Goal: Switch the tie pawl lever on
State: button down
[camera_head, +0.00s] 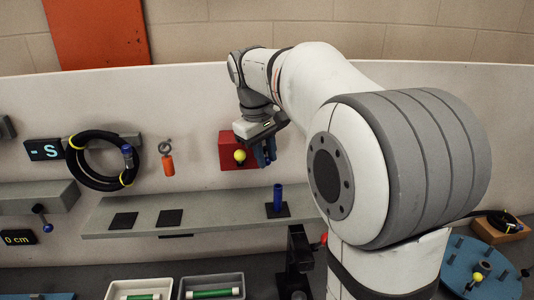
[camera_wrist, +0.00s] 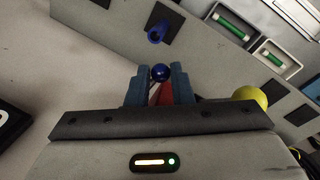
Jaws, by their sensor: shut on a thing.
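A red box (camera_head: 229,152) is fixed to the pale wall panel, with a yellow ball knob (camera_head: 239,156) in front of it. The yellow knob also shows at the right in the wrist view (camera_wrist: 250,97). My gripper (camera_head: 265,153), with blue fingers, is at the right side of this box. In the wrist view, its fingers are closed around a dark blue ball knob (camera_wrist: 160,72), with red behind it. Nothing in view labels either knob as the tie pawl lever. The blue knob's stem is mostly hidden by my gripper.
A grey shelf (camera_head: 190,218) below holds a blue upright tube (camera_head: 278,197) and dark square pads. A coiled black hose (camera_head: 75,165) and an orange tag (camera_head: 167,165) hang at left. Trays (camera_head: 212,278) with green cylinders stand below. A blue round plate (camera_head: 465,272) is at lower right.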

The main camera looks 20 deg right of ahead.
jog(key=c, duration=1.3)
grip_release()
jog(key=shift+a, duration=0.1)
jog(key=shift+s+a+r+b, duration=0.1)
jog(key=shift+a+r, duration=0.15)
jog(key=shift+r, duration=1.05)
jog(key=shift+s+a+r+b, duration=0.1)
jog(key=shift+a+r+b, duration=0.1)
jog(key=shift+r, duration=1.05)
jog(key=shift+s+a+r+b, duration=0.1)
jog(key=shift+a+r, duration=0.15)
jog(key=shift+r, duration=1.05)
jog(key=shift+f, duration=0.1)
